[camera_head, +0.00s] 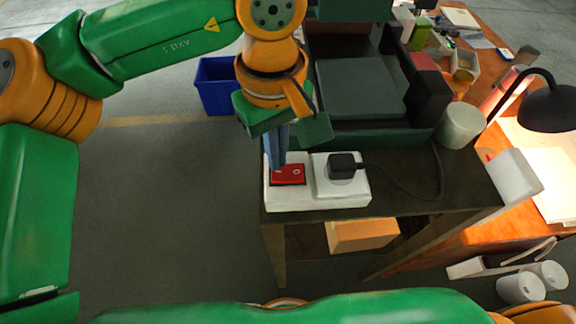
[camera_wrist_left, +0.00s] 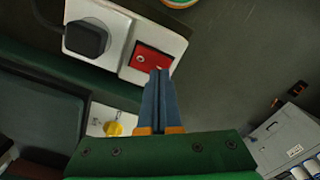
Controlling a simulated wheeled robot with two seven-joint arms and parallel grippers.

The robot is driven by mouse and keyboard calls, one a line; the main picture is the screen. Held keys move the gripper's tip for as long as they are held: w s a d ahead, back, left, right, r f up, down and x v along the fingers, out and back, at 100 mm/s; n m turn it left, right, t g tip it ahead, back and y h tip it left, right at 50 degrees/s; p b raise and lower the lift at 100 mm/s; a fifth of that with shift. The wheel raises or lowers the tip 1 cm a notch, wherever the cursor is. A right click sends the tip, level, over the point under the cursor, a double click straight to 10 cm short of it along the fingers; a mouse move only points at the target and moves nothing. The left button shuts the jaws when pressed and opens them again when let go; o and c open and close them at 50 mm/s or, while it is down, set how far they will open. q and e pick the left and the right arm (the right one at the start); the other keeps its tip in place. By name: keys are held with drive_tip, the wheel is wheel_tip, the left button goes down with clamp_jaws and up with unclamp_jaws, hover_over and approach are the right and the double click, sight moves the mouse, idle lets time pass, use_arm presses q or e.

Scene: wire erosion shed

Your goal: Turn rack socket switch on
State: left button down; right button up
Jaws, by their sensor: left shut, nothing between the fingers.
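The rack socket (camera_head: 352,197) is a white block at the near left of a dark stand. It has a red rocker switch (camera_head: 289,178) with a white round mark at its right end. A black plug (camera_head: 342,165) sits in the outlet beside it. My left gripper (camera_head: 279,167) is shut and empty, its blue fingers pointing down at the switch's left part. In the left wrist view the fingertips (camera_wrist_left: 160,72) overlap the edge of the red switch (camera_wrist_left: 146,58). I cannot tell whether they touch it or which way the rocker is tilted. My right gripper is out of view.
A black cable (camera_head: 420,196) runs from the plug across the stand (camera_head: 440,180). A dark green machine (camera_head: 360,90) stands behind the socket. A blue bin (camera_head: 216,88) is on the floor. An orange desk with a black lamp (camera_head: 552,105) is at right.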

use_arm(q)
drive_tip(key=shift+f+b, duration=0.8)
drive_tip(key=shift+f, duration=0.15)
idle(0.8)
wheel_tip(320, 180, up, 7)
drive_tip(key=p, duration=0.6)
